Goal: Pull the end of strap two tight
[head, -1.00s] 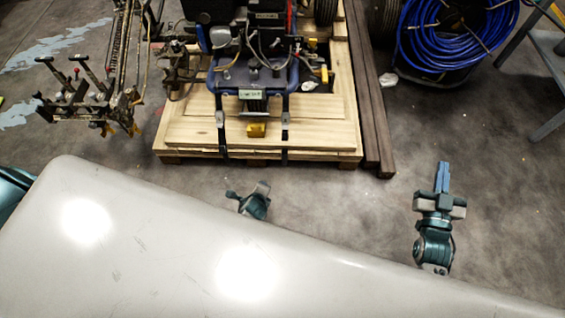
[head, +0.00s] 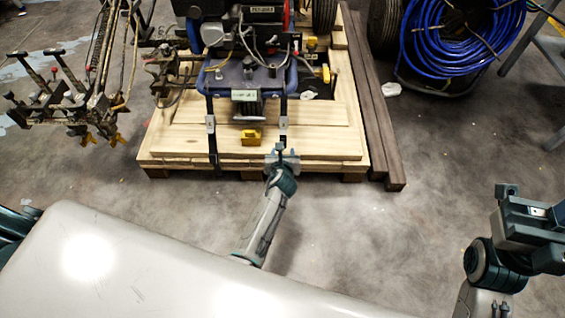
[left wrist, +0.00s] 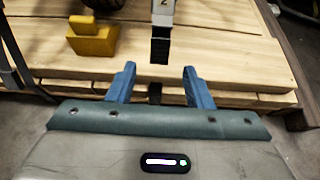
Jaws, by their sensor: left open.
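Strap two (left wrist: 161,47) is a black strap with a pale tag marked 2, hanging over the front edge of the wooden pallet (left wrist: 240,80). In the head view it is the right one of two straps (head: 283,128). My left gripper (left wrist: 159,70) is open, its blue fingers either side of the strap's lower part; I see no grip on it. In the head view my left gripper (head: 281,156) is at the pallet's front edge and hides the strap's lower end. My right gripper (head: 530,215) is at the far right, away from the pallet; its fingers are unclear.
A line striper machine (head: 245,75) stands on the pallet. A yellow block (head: 250,137) lies between the straps. Dark beams (head: 375,120) lie along the pallet's right side. A blue hose reel (head: 460,40) stands at the back right. Floor in front is clear.

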